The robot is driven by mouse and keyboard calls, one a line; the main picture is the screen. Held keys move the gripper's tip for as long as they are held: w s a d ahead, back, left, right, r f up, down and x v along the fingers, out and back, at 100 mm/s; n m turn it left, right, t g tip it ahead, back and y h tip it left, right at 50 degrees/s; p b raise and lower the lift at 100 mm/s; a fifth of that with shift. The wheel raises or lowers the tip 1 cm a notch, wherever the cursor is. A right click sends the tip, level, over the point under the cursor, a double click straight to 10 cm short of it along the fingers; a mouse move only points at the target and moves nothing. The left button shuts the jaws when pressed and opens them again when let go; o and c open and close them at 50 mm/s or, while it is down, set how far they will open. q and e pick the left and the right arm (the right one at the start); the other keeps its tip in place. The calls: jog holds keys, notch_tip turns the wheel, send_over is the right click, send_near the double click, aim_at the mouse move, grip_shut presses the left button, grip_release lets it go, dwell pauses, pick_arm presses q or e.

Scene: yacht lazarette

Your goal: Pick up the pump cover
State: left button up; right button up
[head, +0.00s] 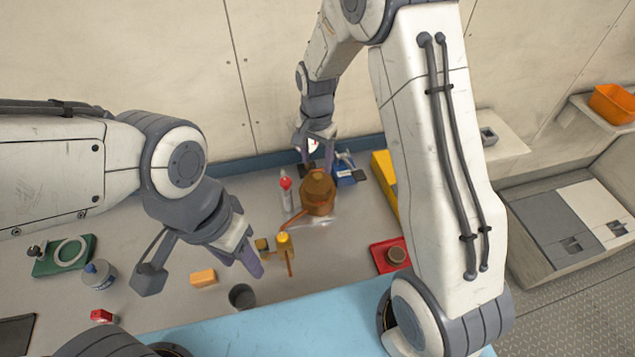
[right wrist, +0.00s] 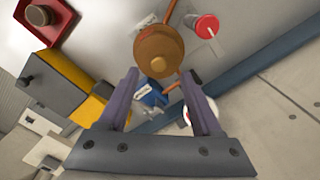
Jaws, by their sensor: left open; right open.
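A round bronze pump (head: 318,192) with copper-coloured pipes stands on the grey bench. In the right wrist view its round bronze face (right wrist: 160,48) has a small raised centre; I take this face to be the pump cover, but cannot be certain. My right gripper (head: 318,158) is open just behind and above the pump. In the right wrist view its fingers (right wrist: 160,74) are apart, with the bronze face just beyond the tips and nothing held. My left gripper (head: 250,264) is open and empty above the bench, left of the small brass valve (head: 284,245).
A red tray (head: 378,259) with a brown round part stands right of the pump. A red-capped bottle (head: 286,190) is close to its left, and a blue item (head: 345,172) behind it. An orange block (head: 203,278) and dark cup (head: 242,296) lie near my left gripper.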

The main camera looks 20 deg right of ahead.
aim_at(317, 175)
notch_tip(317, 175, down, 4)
jog(key=shift+s+d+r+p, duration=0.1)
jog(key=shift+r+p, duration=0.1)
jog(key=shift+p, duration=0.7)
jog(key=shift+f, duration=0.5)
grip_shut()
